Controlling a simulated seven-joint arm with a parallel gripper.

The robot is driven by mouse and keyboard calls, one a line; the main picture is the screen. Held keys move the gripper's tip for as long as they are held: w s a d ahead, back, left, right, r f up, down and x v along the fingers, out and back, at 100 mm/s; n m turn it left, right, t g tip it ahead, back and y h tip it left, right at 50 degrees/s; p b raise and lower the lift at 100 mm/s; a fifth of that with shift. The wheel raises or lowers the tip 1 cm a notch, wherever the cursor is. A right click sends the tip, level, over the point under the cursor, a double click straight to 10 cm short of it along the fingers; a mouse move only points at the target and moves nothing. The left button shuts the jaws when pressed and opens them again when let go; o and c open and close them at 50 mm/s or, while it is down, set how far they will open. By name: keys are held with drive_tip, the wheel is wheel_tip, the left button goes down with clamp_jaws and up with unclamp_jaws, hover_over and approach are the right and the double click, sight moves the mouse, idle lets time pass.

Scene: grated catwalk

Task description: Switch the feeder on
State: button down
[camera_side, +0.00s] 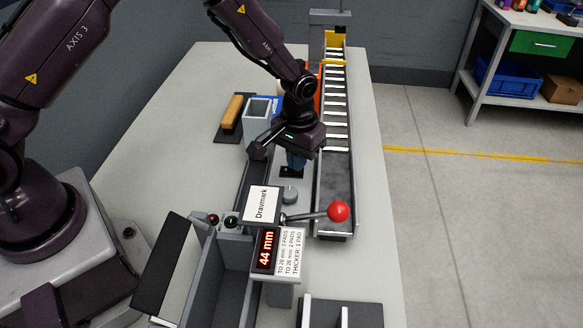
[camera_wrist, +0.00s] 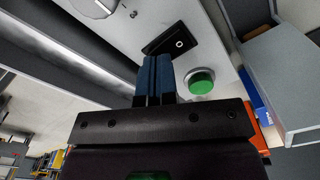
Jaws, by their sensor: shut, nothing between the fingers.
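The feeder (camera_side: 336,110) is a long slatted track running away along the right side of the table. A black rocker switch (camera_wrist: 172,36) with a white O mark sits on a light panel in the wrist view; its dark plate also shows in the side view (camera_side: 291,173). A round green button (camera_wrist: 201,81) is beside it. My gripper (camera_wrist: 155,60) has its blue fingers shut and empty, with the tips at the edge of the switch. In the side view my gripper (camera_side: 296,168) points down over the switch plate. I cannot tell whether the tips touch it.
A grey knob (camera_side: 291,194) and a red-ball lever (camera_side: 338,211) stand nearer the camera. A 44 mm display (camera_side: 265,250) and a Dravmark sign (camera_side: 263,204) are close by.

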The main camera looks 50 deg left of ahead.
drive_tip(key=shift+f, duration=0.5)
drive_tip(key=shift+r, duration=3.5)
